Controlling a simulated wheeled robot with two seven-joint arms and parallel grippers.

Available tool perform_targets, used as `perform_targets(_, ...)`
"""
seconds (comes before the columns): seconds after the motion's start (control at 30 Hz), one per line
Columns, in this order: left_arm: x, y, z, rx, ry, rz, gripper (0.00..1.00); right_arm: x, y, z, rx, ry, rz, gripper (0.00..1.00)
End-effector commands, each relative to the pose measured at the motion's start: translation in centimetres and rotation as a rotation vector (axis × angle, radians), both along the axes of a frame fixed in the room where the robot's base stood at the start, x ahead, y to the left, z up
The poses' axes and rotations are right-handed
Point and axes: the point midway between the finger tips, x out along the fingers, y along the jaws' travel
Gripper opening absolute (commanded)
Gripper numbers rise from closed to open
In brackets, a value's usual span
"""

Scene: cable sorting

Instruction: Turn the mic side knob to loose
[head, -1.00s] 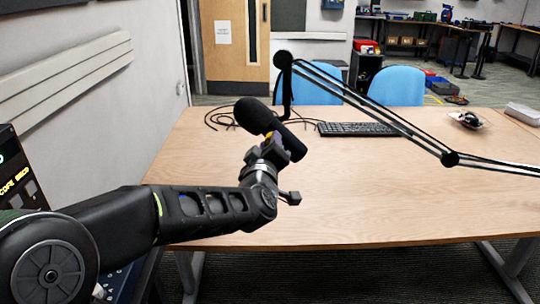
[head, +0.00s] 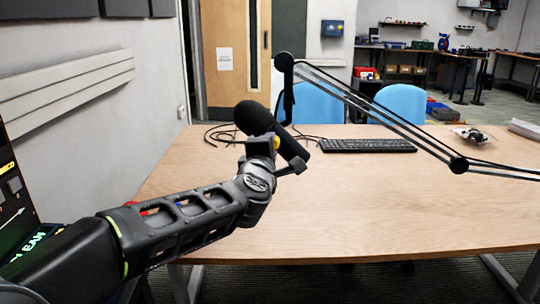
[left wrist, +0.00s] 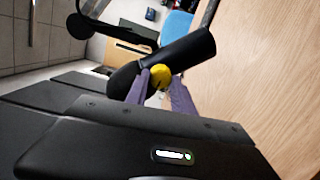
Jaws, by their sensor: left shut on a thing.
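The black microphone (head: 254,118) hangs tilted from its jointed boom arm (head: 380,115) above the table. It also shows in the left wrist view (left wrist: 185,58). A yellow knob (head: 276,142) is on the microphone's side. In the left wrist view the yellow knob (left wrist: 161,82) sits between the purple fingers of my left gripper (left wrist: 160,88). The left gripper is shut on the knob, and in the head view the gripper (head: 268,146) partly covers the microphone. My right gripper is in neither view.
A black keyboard (head: 367,146) lies on the wooden table (head: 380,205), with loose cables (head: 222,135) to its left. The boom arm crosses above the right part of the table. Blue chairs (head: 402,102) stand behind it. The front of the table is clear.

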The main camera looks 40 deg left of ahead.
Motion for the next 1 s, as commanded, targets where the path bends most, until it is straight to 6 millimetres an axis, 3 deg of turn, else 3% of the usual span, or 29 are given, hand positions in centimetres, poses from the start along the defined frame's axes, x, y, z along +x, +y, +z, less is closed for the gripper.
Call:
perform_targets(0.7, -0.01, 0.08, -0.08, -0.098, -0.048, 0.001, 0.00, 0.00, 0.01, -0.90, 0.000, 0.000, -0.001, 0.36)
perform_targets(0.73, -0.01, 0.08, -0.08, -0.098, -0.048, 0.001, 0.31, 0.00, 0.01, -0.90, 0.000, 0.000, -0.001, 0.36)
perform_targets(1.0, -0.01, 0.05, -0.07, -0.097, -0.049, 0.001, 0.51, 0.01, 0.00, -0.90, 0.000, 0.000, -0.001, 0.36)
